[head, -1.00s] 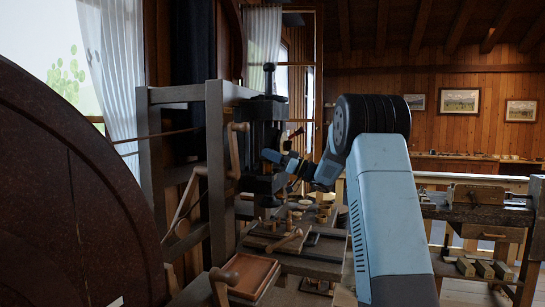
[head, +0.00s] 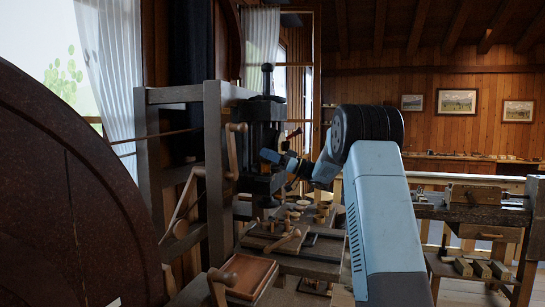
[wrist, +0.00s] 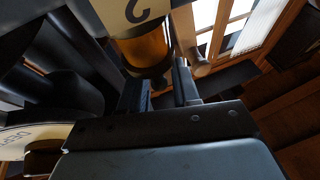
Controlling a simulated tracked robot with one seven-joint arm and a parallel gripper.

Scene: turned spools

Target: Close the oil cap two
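An amber oil cup (wrist: 146,50) with a cream label marked with a dark 2, turned in the picture, shows at the top of the wrist view. Its lower end is dark, and I cannot make out a separate cap. My gripper (wrist: 163,92) has its two dark fingers apart just below the cup's dark end, with a gap between them. I see nothing held, and cannot tell whether a finger touches the cup.
A cream plate with lettering (wrist: 30,139) and dark round machine parts (wrist: 60,80) are close on the left in the wrist view. Below the machine, a bench (head: 315,266) holds small wooden pieces and a brown tray (head: 246,276). A large dark wheel (head: 70,200) fills the left.

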